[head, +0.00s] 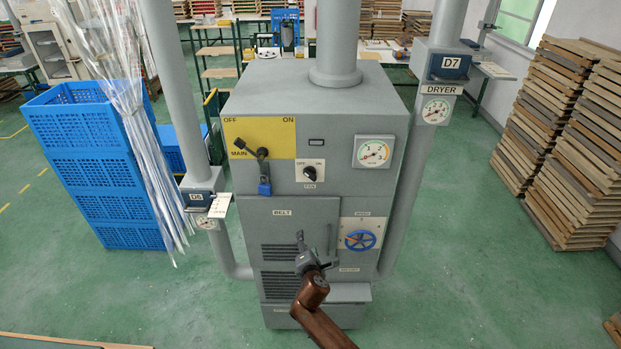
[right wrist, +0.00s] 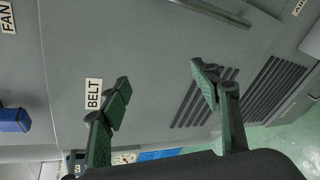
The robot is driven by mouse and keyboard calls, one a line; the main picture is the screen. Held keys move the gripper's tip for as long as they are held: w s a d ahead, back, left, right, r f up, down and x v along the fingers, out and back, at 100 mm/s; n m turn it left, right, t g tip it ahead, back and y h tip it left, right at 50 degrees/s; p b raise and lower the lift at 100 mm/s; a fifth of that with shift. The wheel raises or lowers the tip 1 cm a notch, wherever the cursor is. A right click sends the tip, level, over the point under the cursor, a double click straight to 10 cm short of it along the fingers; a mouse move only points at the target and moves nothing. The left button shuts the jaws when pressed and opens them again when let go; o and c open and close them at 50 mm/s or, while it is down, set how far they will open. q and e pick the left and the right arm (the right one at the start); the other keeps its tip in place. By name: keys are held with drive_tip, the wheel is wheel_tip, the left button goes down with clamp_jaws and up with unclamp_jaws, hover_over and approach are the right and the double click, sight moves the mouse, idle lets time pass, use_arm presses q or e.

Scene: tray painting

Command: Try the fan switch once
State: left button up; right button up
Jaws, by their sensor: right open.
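The fan switch (head: 310,173) is a small black knob on a white plate marked OFF and ON, above a FAN label, on the front of the grey machine (head: 315,105). Its pointer looks turned toward OFF, but it is small. My right gripper (head: 303,246) is open and empty in front of the machine's lower door, below the fan switch and apart from it. In the right wrist view the open fingers (right wrist: 161,84) face the door with the BELT label (right wrist: 93,94). The FAN label (right wrist: 7,17) shows at the left edge there; the knob is out of that view. My left gripper is not in view.
Left of the fan switch, the black MAIN lever (head: 250,150) carries a blue padlock (head: 265,187). A blue handwheel (head: 360,240) and a door handle (head: 330,240) are near my right gripper. Pipes flank the machine. Blue crates (head: 95,165) stand left, wooden trays (head: 565,130) right.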

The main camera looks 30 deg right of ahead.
wheel_tip(320, 180, up, 17)
drive_tip(key=n+t+h+p, duration=0.1)
drive_tip(key=t+h, duration=0.1)
drive_tip(key=h, duration=0.1)
approach(310, 177)
drive_tip(key=shift+n+t, duration=0.3)
drive_tip(key=shift+n, duration=0.1)
drive_tip(key=p+x, duration=0.1)
drive_tip(key=x, duration=0.3)
drive_tip(key=shift+d+f, duration=0.15)
drive_tip(key=x, duration=0.3)
drive_tip(key=shift+w+d+p, duration=0.15)
drive_tip(key=shift+p, duration=0.2)
drive_tip(key=shift+w+d, duration=0.15)
drive_tip(key=shift+w, duration=0.15)
drive_tip(key=shift+w+d, duration=0.1)
drive_tip(key=shift+w, duration=0.05)
drive_tip(key=c, duration=0.3)
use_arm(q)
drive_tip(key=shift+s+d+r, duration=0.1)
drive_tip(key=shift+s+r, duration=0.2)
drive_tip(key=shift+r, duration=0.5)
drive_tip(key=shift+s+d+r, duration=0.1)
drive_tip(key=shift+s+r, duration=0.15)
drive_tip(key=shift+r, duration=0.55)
use_arm(e)
drive_tip(key=shift+f, duration=0.1)
drive_tip(key=c, duration=0.9)
